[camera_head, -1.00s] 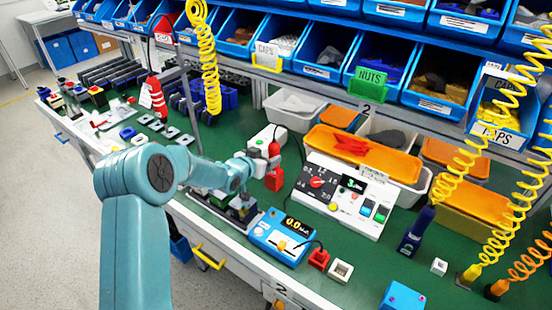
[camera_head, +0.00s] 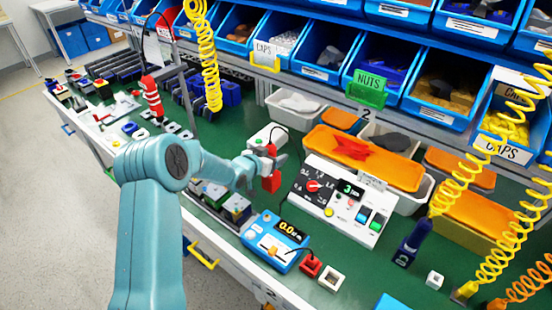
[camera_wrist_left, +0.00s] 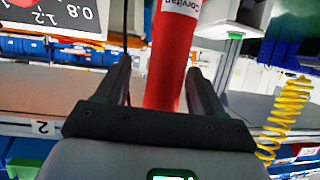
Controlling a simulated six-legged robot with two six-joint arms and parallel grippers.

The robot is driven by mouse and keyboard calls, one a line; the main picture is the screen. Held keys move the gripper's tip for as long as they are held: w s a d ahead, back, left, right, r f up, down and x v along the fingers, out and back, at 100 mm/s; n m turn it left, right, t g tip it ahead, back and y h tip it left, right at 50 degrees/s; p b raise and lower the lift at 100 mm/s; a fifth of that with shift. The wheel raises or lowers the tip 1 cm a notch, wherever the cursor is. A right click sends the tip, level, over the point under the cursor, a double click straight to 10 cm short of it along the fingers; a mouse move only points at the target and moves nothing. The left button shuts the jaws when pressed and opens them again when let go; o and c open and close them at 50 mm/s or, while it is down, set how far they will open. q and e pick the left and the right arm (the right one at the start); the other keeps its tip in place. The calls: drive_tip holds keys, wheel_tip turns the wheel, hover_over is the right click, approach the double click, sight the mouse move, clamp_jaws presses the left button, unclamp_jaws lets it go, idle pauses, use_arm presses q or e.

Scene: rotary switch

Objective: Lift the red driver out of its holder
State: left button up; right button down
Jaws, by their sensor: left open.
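The red driver (camera_head: 271,182) stands upright above the green bench, near the middle of the head view. My left gripper (camera_head: 268,161) is at its upper part, with the fingers on either side of it. In the left wrist view the red driver (camera_wrist_left: 170,62), with a white lettered label, runs between the two dark fingers of my left gripper (camera_wrist_left: 158,85). The fingers are open, with a gap beside the driver. I cannot make out the driver's holder clearly behind the gripper and arm. My right gripper is not in view.
A white switch panel (camera_head: 340,227) with a dial is right of the driver. A blue meter (camera_head: 262,251) stands in front, near small red (camera_head: 311,265) and white (camera_head: 331,279) blocks. A white box (camera_head: 262,136) is behind. Orange-lidded bins (camera_head: 395,167) and yellow coiled hoses fill the right.

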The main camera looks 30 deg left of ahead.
use_arm(q)
drive_tip(key=shift+w+a+f, duration=0.1)
drive_tip(key=shift+a, duration=0.2)
drive_tip(key=shift+s+d, duration=0.15)
drive_tip(key=shift+s, duration=0.05)
clamp_jaws()
